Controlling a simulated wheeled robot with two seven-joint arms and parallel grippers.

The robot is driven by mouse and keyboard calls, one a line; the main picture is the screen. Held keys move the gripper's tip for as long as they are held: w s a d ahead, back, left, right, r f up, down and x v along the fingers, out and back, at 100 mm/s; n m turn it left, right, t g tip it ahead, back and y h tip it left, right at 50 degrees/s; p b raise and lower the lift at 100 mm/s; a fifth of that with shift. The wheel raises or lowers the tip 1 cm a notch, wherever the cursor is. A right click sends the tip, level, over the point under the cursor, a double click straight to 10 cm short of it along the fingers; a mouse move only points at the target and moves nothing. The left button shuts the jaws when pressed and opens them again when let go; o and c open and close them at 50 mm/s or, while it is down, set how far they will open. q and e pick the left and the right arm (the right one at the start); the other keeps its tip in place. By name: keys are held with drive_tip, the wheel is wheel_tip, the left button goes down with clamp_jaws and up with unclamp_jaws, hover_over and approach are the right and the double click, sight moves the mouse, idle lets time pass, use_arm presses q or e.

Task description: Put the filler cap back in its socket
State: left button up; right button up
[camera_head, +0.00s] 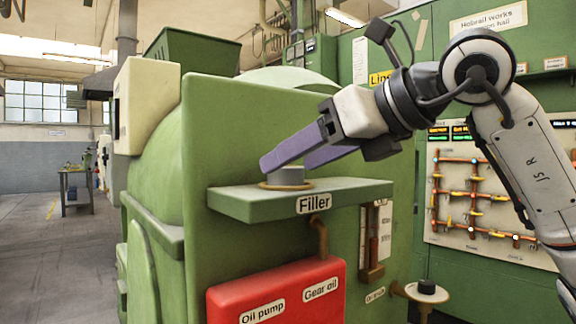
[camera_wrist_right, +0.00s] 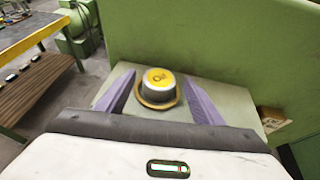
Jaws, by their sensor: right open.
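The filler cap (camera_head: 288,174) is a short grey cylinder. It stands upright at the brass ring of the socket (camera_head: 268,186) on the green shelf marked "Filler" (camera_head: 350,190). In the right wrist view the cap (camera_wrist_right: 160,78) shows a yellow top with dark lettering, and the brass ring (camera_wrist_right: 158,103) shows around its base. How deep it sits cannot be told. My right gripper (camera_head: 285,163) is open, with its purple fingers on either side of the cap. In the wrist view a gap shows between each finger and the cap. My left gripper is not in view.
The green machine wall (camera_head: 280,120) rises right behind the shelf. A red box (camera_head: 275,295) marked "Oil pump" and "Gear oil" is below it. A brass dish (camera_head: 402,291) with a grey round piece stands lower right. A panel with orange pipes (camera_head: 470,190) is behind my right arm.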

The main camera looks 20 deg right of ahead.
drive_tip(key=v, duration=0.9)
drive_tip(key=shift+w+a, duration=0.1)
